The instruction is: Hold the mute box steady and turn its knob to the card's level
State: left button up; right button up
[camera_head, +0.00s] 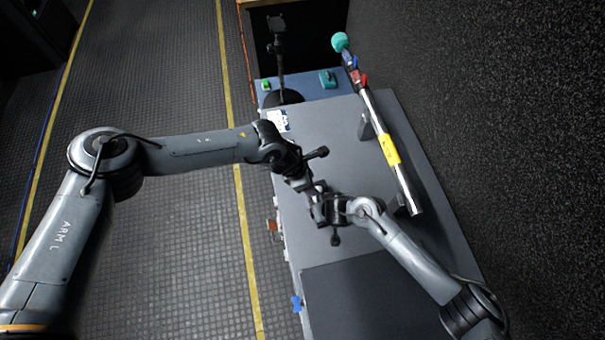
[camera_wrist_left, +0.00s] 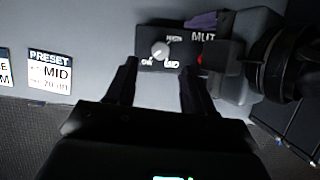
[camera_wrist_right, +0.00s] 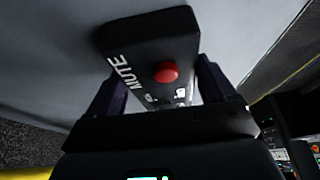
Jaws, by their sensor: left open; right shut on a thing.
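The black mute box (camera_wrist_right: 150,45) is between the fingers of my right gripper (camera_wrist_right: 157,80), which is shut on it. Its red button (camera_wrist_right: 166,72) and MUTE lettering show in the right wrist view. In the left wrist view its pale round knob (camera_wrist_left: 160,50) has small level labels around it; the pointer's exact setting is hard to read. My left gripper (camera_wrist_left: 160,78) is open, its fingers on either side of the knob and apart from it. The card (camera_wrist_left: 50,72) reads PRESET MID, left of the box. In the head view the grippers hide the box.
A grey counter (camera_head: 325,130) lies under the arms. A pole with a yellow band (camera_head: 391,150) and teal end rests on brackets at the right. A dark stand (camera_head: 279,50) and a teal item (camera_head: 327,80) are at the back. The floor at left is clear.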

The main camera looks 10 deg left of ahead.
pick_arm(q)
jog(key=v, duration=0.6)
jog(key=shift+a+r, duration=0.2)
jog(key=shift+r, duration=0.05)
